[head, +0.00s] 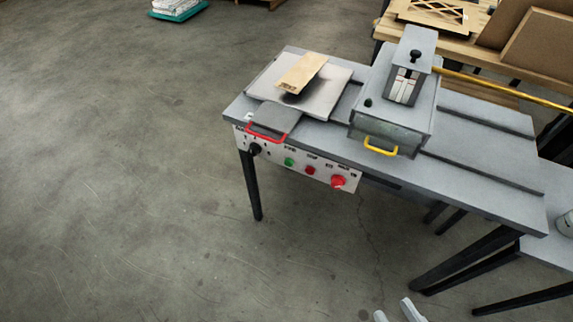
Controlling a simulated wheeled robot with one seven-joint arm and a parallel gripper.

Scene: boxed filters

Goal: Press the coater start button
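The coater (325,120) is a grey table-like machine with black legs. A white control panel (270,158) runs along its front edge. On the panel are a black knob (254,149), a green button (289,162), a small red button (310,170) and a larger red button (338,182). The labels above them are too small to read surely; the green one looks like the start button. My gripper (397,313) shows only as two pale fingertips at the bottom edge, apart with nothing between them. It is well below and right of the panel, touching nothing.
A wooden board (301,73) lies on a pale plate at the coater's left. A red handle (268,133) and a yellow handle (381,147) stick out at the front. A wooden bench (455,47) with brown boxes stands behind. The floor left and front is clear.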

